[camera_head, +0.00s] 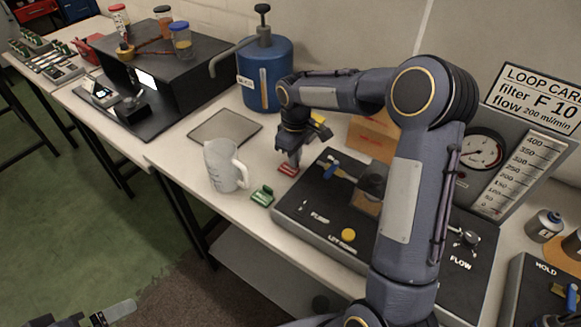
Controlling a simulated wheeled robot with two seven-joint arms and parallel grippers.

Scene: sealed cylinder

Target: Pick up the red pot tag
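The red pot tag (287,170) lies on the white bench, between the clear jug and the dark control panel. A green tag (262,196) lies nearer the bench's front edge. My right gripper (293,161) points down with its fingertips right at the red tag, partly in front of it. Whether its fingers are open or closed on the tag cannot be made out. My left gripper (112,313) shows only in part at the bottom left, away from the bench and far from the tags.
A clear jug (224,166) stands left of the tags, with a flat grey tray (226,128) behind it. A blue pump tank (265,75) stands at the back. The control panel (300,218) with levers is close on the right, partly behind my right arm.

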